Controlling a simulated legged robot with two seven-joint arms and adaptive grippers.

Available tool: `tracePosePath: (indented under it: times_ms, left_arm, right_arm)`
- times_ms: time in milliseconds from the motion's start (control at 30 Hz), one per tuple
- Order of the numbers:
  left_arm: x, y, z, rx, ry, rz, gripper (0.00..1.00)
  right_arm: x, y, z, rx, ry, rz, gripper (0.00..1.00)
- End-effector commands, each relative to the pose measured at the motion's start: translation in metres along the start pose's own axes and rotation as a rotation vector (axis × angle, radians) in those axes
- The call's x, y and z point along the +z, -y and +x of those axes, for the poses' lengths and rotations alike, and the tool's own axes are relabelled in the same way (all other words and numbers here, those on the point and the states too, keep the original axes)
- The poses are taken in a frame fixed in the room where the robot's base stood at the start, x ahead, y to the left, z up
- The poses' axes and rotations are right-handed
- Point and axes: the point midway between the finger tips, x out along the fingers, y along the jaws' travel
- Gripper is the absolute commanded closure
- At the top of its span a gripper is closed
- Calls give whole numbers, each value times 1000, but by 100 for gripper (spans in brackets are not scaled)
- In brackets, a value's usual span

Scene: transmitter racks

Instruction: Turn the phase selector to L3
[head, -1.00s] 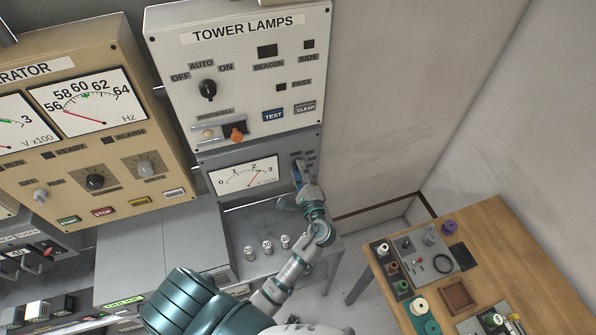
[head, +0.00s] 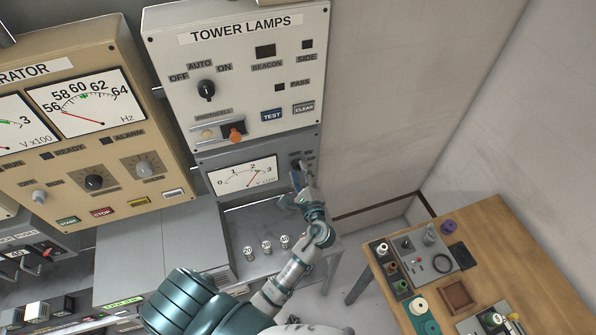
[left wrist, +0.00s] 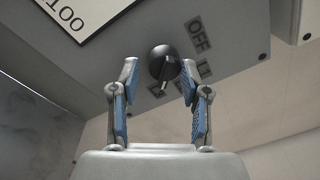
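The phase selector is a small black round knob (head: 295,164) on the grey meter panel, right of the meter. In the left wrist view the knob (left wrist: 162,63) shows a pale pointer line directed toward the bottom of the picture. An OFF label and other labels surround it; some are partly hidden by the fingers and unreadable. My left gripper (head: 298,178) is at the knob, just below it in the head view. In the left wrist view its blue-padded fingers (left wrist: 159,66) are apart, with the knob showing between their tips and no clear contact. My right gripper is not in view.
The meter (head: 245,178) sits left of the knob. The TOWER LAMPS panel (head: 240,60) is above. Several small labelled knobs (head: 267,246) stand on the grey ledge below. A wooden table (head: 485,225) with parts is at right. Bare wall lies right of the panel.

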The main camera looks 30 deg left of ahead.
Motion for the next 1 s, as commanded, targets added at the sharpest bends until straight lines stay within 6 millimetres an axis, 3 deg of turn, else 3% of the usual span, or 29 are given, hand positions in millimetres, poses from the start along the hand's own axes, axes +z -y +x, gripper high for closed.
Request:
tracePosePath:
  times_ms: [333,467,800,1000]
  left_arm:
    - [3,1,1,-3,6,-4,40]
    - [3,1,-9,-3,6,-3,40]
    - [-1,0,-82,1,3,-1,40]
    - [-2,0,-111,0,3,0,40]
  right_arm:
    - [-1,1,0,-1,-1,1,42]
    - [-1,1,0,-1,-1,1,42]
    - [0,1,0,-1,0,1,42]
    - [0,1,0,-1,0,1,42]
